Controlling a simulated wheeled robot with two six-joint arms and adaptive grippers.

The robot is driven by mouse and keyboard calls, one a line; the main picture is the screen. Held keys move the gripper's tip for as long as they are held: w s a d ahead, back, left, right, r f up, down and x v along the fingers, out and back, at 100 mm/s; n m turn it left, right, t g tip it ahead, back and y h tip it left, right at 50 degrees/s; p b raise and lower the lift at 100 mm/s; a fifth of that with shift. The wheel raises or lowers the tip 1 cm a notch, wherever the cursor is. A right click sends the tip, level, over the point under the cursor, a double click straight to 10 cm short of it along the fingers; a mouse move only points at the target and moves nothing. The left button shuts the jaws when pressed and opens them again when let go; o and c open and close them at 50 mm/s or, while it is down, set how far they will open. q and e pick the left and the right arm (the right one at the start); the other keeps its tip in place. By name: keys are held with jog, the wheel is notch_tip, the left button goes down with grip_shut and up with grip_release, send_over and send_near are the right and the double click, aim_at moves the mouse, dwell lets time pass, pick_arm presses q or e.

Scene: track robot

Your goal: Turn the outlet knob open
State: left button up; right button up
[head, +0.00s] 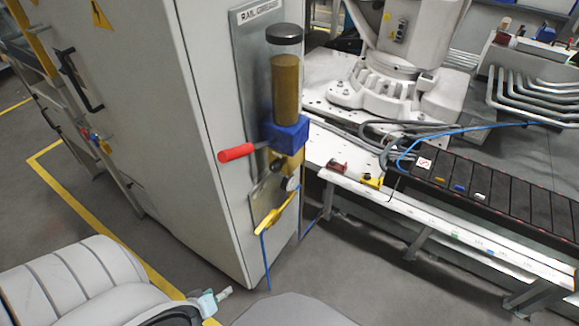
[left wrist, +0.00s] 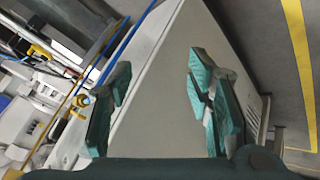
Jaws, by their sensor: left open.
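The grease dispenser labelled RAIL GREASE is on the side of a pale cabinet in the head view. It has an amber reservoir (head: 285,88) with a black cap, a blue block (head: 287,133) and a red-handled lever (head: 236,152) pointing left. Below are a small round grey knob (head: 290,184) and a yellow handle (head: 273,215); I cannot tell for sure which is the outlet knob. My left gripper (head: 215,299) is low at the bottom, apart from the dispenser. In the left wrist view its teal fingers (left wrist: 158,75) are open with nothing held between them. My right gripper is out of view.
The pale cabinet (head: 150,130) fills the left middle. A blue hose (head: 265,262) hangs below the dispenser. A bench with a white robot base (head: 385,92) and a black conveyor (head: 500,190) stand on the right. The grey floor (head: 330,270) in front is clear.

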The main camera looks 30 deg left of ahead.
pick_arm(q)
jog(key=w+a+r+n+t+b, duration=0.3)
jog(key=w+r+n+t, duration=0.2)
jog(key=w+r+n, duration=0.35)
jog(key=n+t+b, duration=0.3)
jog(key=n+t, duration=0.2)
jog(key=n, duration=1.4)
send_near(273, 169)
jog(key=s, duration=0.6)
jog(key=shift+n+h, duration=0.3)
jog(key=shift+n, duration=0.25)
jog(key=w, duration=0.4)
jog(key=w+p, duration=0.1)
jog(key=w, duration=0.4)
jog(key=w+a+p, duration=0.1)
jog(key=w, duration=0.4)
jog(key=shift+w+f, duration=0.15)
jog(key=shift+w, duration=0.1)
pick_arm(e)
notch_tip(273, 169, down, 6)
pick_arm(q)
jog(key=shift+c, duration=0.2)
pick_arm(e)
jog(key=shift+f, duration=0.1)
pick_arm(q)
grip_shut()
